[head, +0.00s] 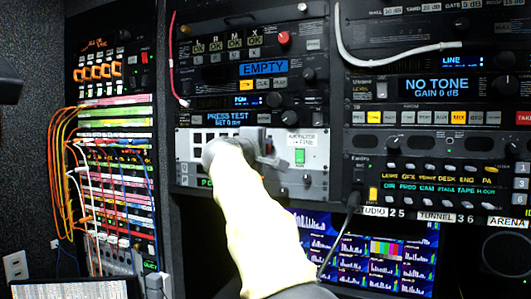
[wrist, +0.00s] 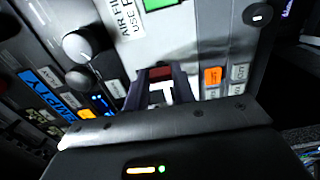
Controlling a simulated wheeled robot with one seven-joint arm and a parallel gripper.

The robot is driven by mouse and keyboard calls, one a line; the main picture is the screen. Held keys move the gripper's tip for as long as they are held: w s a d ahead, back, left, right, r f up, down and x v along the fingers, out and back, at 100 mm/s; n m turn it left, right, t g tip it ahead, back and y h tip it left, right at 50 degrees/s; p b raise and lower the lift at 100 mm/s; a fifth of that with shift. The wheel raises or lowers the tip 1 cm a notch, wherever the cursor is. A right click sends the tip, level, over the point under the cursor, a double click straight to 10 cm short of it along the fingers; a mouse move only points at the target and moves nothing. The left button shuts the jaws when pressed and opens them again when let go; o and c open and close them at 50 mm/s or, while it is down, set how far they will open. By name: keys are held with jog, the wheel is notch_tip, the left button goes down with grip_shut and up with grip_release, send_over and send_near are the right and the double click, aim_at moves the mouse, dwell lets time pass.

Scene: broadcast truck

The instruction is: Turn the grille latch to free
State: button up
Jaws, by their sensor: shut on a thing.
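My gripper (wrist: 160,86) is shut on a small part of the rack panel, which I take to be the grille latch (wrist: 160,72). A red patch and a pale T-shaped piece show between its two dark fingers. The fingers hide the latch's sides, and I cannot tell which way it is turned. In the head view my gripper (head: 262,143) is against the pale panel (head: 315,180), left of a green switch (head: 299,157). My wrist and sleeved arm cover part of that panel.
Monitor screens (head: 380,255) are below the panel. A black cable (head: 340,235) hangs right of my arm. Orange patch cables (head: 57,165) are at left.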

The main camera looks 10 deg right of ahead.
jog(key=o, duration=1)
jog(key=shift+a, duration=0.1)
jog(key=b+v, duration=0.6)
jog(key=v, duration=1.1)
jog(key=shift+s+a, duration=0.1)
jog(key=shift+s, duration=0.1)
jog(key=shift+w+f, duration=0.1)
jog(key=shift+f, duration=0.05)
